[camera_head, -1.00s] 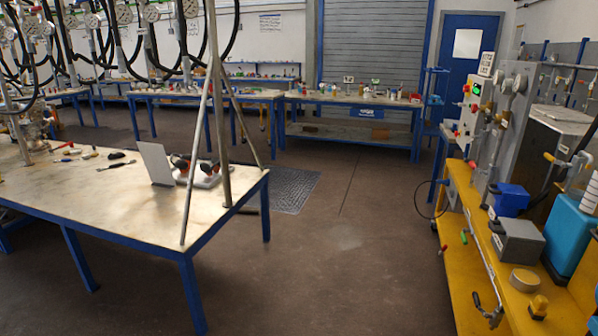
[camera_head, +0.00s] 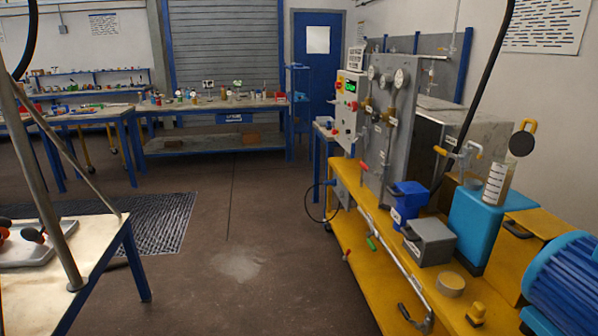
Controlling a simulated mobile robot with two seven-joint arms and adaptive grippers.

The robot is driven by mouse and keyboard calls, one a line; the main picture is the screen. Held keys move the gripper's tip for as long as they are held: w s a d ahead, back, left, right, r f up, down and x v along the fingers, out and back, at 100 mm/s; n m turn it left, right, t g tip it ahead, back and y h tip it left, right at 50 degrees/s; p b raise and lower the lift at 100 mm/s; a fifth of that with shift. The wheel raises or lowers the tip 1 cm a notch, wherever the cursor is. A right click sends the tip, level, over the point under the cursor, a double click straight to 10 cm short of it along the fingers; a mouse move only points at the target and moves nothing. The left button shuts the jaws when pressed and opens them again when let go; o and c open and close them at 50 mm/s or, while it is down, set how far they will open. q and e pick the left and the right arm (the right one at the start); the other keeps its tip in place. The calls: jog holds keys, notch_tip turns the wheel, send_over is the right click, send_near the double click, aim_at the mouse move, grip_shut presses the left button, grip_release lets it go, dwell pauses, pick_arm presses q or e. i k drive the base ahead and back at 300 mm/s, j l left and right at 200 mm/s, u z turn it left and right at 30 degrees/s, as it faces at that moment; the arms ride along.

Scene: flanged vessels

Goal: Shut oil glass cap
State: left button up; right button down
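The oil glass (camera_head: 497,182) is a pale upright cylinder with a printed label, standing on a light blue box (camera_head: 482,222) on the yellow bench at the right. A dark round cap (camera_head: 522,144) with a yellow piece at its top shows at the upper right of the glass. The cap looks swung up and tilted off the mouth, though it is small in the view. Neither of my grippers is in view.
The yellow bench (camera_head: 380,262) runs along the right with a grey box (camera_head: 428,241), a blue container (camera_head: 408,200) and a blue motor (camera_head: 570,285). A worktable (camera_head: 85,262) stands at the left. The floor (camera_head: 235,270) between is clear.

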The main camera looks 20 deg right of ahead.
aim_at(521, 144)
jog(key=i+j+z, duration=0.15)
jog(key=i+z, duration=0.35)
jog(key=i+j+z, duration=0.3)
jog(key=z, duration=0.2)
